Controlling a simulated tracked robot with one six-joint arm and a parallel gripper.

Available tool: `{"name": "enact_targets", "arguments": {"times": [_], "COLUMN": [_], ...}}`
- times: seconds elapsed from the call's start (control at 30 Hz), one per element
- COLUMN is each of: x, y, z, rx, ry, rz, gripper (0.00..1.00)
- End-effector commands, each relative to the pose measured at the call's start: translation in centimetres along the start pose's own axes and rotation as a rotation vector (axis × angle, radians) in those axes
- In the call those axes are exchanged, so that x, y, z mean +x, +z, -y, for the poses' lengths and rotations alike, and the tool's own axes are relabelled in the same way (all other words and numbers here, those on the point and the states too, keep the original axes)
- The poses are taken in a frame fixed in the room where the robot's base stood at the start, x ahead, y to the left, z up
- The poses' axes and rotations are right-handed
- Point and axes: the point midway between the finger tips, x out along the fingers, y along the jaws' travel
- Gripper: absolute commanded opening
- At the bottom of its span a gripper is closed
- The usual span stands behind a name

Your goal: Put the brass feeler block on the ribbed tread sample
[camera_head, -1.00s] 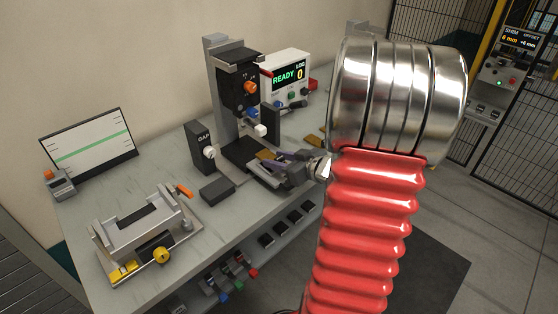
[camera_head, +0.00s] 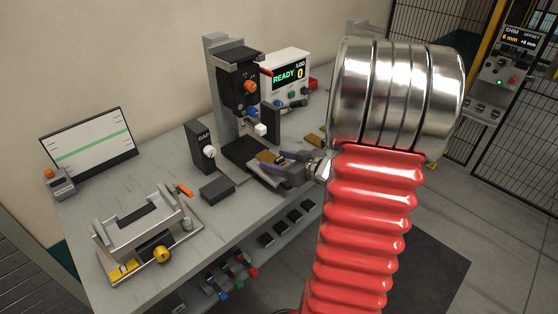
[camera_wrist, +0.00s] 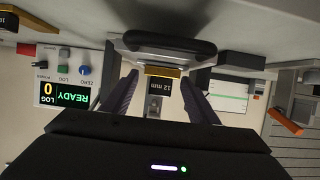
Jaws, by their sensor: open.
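A brass-coloured block (camera_head: 266,156) sits by the dark base of the upright gauge stand. In the wrist view, a brass strip (camera_wrist: 163,72) with a dark "12 mm" face shows between my fingers, and I take it as the same block. My gripper (camera_head: 286,166) is open, its purple-grey fingers either side of the block; contact cannot be told. The gripper (camera_wrist: 158,98) also shows in the wrist view. A dark rounded slab (camera_wrist: 169,45) lies against the brass strip there; it may be the tread sample, but no ribs are clear.
A black GAP unit (camera_head: 201,146) and a low black block (camera_head: 217,190) stand left of the stand. A READY display box (camera_head: 287,78) is behind. A grey fixture (camera_head: 140,232) occupies the left bench. Another brass-coloured piece (camera_head: 313,139) lies to the right.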

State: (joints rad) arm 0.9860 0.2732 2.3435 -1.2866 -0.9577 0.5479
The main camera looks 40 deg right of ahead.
Motion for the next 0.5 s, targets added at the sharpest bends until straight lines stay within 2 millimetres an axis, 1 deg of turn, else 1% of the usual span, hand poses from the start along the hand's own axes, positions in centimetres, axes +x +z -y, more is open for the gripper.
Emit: {"name": "enact_targets", "arguments": {"times": [0.07, 0.17, 0.27, 0.5], "x": [-0.1, -0.8, -1.9, -5.4], "y": [-0.2, -0.2, -0.2, -0.2], "z": [0.0, -0.1, -0.1, -0.1], "rx": [-0.002, 0.0, 0.0, 0.0], "ry": [0.001, 0.003, 0.004, 0.005], "rz": [-0.001, -0.001, -0.001, -0.001], "gripper": [0.54, 0.54, 0.54, 0.54]}}
